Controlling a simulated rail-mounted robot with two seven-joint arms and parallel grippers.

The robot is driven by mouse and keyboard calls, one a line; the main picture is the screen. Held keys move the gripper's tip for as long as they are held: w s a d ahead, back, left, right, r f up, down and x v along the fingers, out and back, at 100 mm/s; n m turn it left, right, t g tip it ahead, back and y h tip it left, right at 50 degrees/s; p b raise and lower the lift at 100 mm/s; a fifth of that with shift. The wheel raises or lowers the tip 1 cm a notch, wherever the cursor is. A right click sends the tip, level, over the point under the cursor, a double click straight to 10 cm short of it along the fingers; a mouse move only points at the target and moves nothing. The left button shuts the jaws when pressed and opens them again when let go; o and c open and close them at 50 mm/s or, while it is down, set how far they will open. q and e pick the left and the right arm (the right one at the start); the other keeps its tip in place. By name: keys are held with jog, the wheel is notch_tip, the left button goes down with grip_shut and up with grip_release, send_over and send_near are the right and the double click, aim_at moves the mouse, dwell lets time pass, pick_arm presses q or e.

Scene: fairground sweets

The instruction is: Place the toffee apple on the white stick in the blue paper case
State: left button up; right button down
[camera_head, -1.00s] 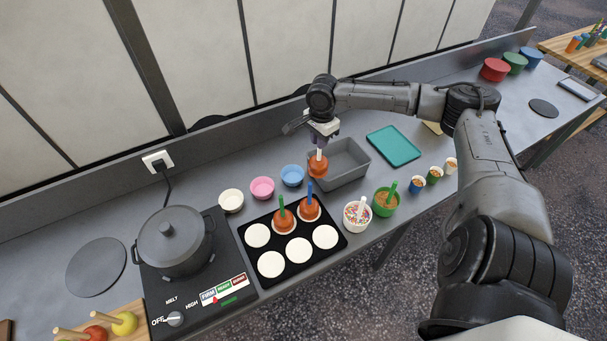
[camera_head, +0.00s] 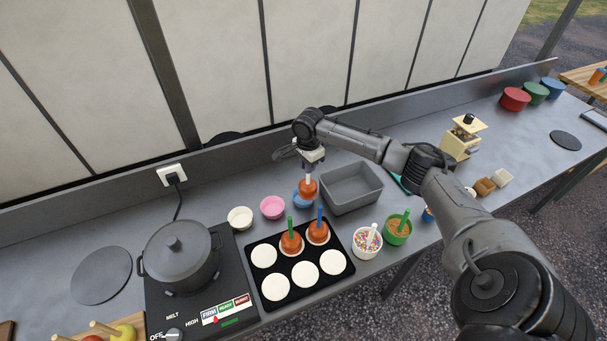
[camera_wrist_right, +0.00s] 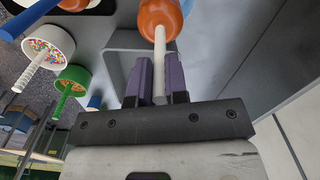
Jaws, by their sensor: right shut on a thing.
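The toffee apple (camera_head: 308,190) is orange-brown, on a white stick that points up. My right gripper (camera_head: 310,168) is shut on that stick and holds the apple hanging below it. The right wrist view shows the white stick (camera_wrist_right: 160,62) between the dark fingers and the apple (camera_wrist_right: 159,18) beyond them. The blue paper case (camera_head: 297,197) stands on the counter, partly hidden behind the apple. The apple overlaps the case's right part in the head view; I cannot tell whether they touch. My left gripper is not in view.
Pink (camera_head: 272,207) and white (camera_head: 240,217) cases stand to the left. A grey bin (camera_head: 352,204) is close on the right. In front, a black tray (camera_head: 283,306) holds two toffee apples on green and blue sticks. Sprinkle (camera_head: 367,256) and green (camera_head: 398,238) tubs stand right of it.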

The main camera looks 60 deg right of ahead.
aim_at(304, 182)
jog(key=shift+w+f, duration=0.45)
jog(key=shift+w, duration=0.4)
jog(key=shift+f, duration=2.1)
jog(key=c, duration=1.1)
grip_release()
